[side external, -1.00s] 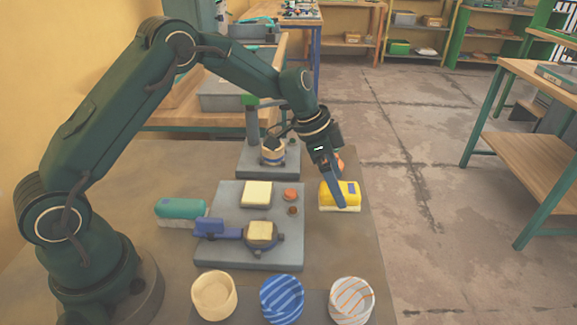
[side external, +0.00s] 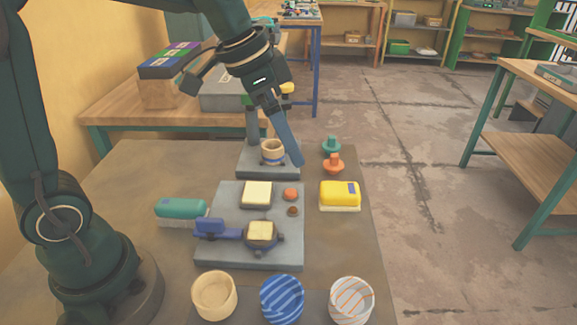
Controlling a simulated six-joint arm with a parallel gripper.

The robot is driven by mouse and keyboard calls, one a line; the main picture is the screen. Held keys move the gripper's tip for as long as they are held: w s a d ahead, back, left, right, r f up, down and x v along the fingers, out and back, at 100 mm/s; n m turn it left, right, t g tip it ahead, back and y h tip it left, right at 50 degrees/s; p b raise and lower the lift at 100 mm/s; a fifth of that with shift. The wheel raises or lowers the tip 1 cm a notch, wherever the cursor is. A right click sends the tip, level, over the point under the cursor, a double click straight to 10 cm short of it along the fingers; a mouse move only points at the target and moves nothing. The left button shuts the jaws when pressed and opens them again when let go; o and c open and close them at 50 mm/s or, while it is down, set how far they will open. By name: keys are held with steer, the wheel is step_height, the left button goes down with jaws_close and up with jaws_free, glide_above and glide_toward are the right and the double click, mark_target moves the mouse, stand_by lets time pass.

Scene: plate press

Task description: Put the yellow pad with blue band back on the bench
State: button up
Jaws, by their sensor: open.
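The yellow pad with blue band (side external: 340,193) rests on the bench (side external: 345,240), to the right of the grey press plate. Its pale underside faces down and its blue mark shows on the top right. My gripper (side external: 296,160) is open and empty, raised up and to the left of the pad, apart from it. Its fingers overlap one another in this view, near the small press stand.
A grey plate (side external: 213,255) holds a blue-handled part (side external: 225,235) and pale blocks. A teal brush (side external: 180,208) lies left. Three cups, cream (side external: 214,297), blue-striped (side external: 282,300) and orange-striped (side external: 351,301), stand in front. Teal (side external: 331,145) and orange (side external: 333,163) knobbed pieces stand behind the pad.

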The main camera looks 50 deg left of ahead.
steer(key=s+a+f+n+t+y, duration=0.1)
steer(key=s+n, duration=0.4)
steer(key=s, duration=1)
steer(key=shift+a+f+n+t+y, duration=0.3)
steer(key=shift+n+y, duration=0.1)
steer(key=shift+y, duration=0.1)
steer(key=shift+w+r, duration=0.1)
